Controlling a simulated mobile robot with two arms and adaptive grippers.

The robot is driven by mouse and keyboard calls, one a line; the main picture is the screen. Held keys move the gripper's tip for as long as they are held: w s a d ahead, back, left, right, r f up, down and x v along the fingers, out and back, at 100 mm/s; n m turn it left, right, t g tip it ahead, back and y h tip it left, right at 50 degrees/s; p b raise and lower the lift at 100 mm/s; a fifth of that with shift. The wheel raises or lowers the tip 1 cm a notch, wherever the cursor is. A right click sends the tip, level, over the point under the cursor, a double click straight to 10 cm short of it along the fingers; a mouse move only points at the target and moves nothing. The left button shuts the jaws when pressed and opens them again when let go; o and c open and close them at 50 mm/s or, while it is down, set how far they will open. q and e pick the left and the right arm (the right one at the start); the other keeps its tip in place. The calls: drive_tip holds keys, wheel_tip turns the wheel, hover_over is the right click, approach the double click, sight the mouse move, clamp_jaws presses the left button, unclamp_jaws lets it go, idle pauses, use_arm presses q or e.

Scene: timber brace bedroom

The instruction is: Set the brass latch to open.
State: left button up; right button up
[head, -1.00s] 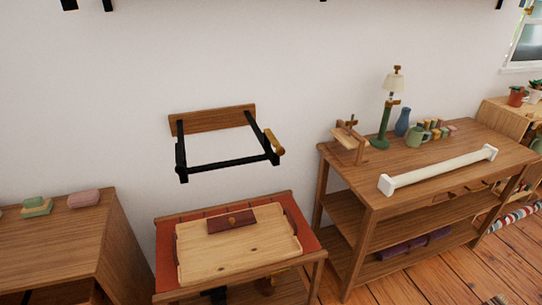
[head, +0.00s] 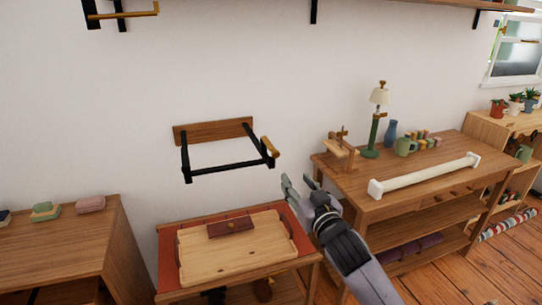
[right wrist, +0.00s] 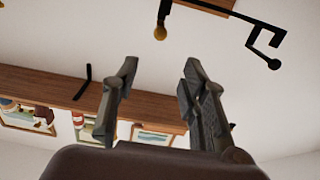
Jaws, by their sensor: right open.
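A brass latch (head: 269,146) sits on the right arm of a black wall frame (head: 225,169), slanting down to the right. A rounded brass end (right wrist: 160,33), seemingly the same latch, shows near the top of the right wrist view, beside black metal bars. My right gripper (head: 298,183) is below and right of the latch in the head view, apart from it. Its two fingers (right wrist: 160,78) are spread with nothing between them. Whether the latch is set open or closed cannot be told. My left gripper is not in view.
Below the frame stands a small table with a wooden tray (head: 265,258) and a dark red box (head: 230,228). A wooden workbench (head: 350,186) with a white bar (head: 425,176) stands right. A black bracket with a brass bar (head: 130,13) hangs top left.

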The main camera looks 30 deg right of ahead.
sight(277, 155)
drive_tip(key=p+x, duration=0.2)
drive_tip(key=x, duration=1.4)
drive_tip(key=shift+w, duration=0.3)
drive_tip(key=shift+c, duration=0.5)
clamp_jaws()
